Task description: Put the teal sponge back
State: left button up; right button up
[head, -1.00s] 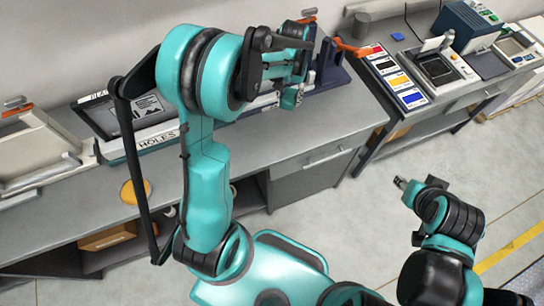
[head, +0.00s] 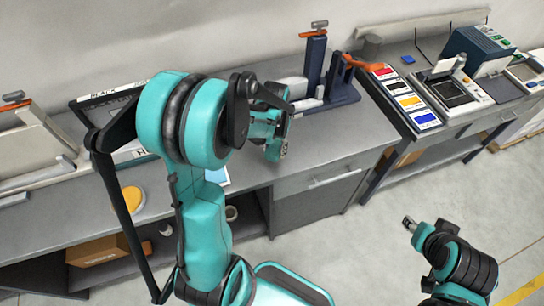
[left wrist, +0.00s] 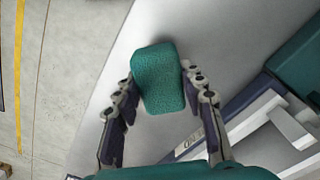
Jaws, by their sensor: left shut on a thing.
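The teal sponge (left wrist: 158,78) sits between the fingertips of my left gripper (left wrist: 159,82) in the left wrist view. The gripper is shut on it, with one finger on each side. In the head view my left gripper (head: 279,142) is over the grey bench, left of the dark blue clamp stand; I cannot make out the sponge there. My right gripper (head: 408,224) is at the lower right over the floor, away from the benches. Its fingers are too small to judge.
The dark blue stand (head: 335,95) with an orange-handled post stands on the grey bench (head: 345,130). A yellow round lid (head: 132,199) lies near the bench's front edge. A colour-swatch board (head: 408,98) and machines stand on the right-hand bench. Bench front right is clear.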

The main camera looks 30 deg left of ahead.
aim_at(272, 155)
pick_arm(q)
jog(key=shift+a+f, duration=0.45)
jog(key=shift+a, duration=0.1)
notch_tip(272, 155, down, 3)
jog(key=shift+f+b, duration=0.15)
jog(key=shift+b, duration=0.5)
jog(key=shift+f, duration=0.25)
jog(key=shift+f, duration=0.15)
jog(key=o, duration=1.2)
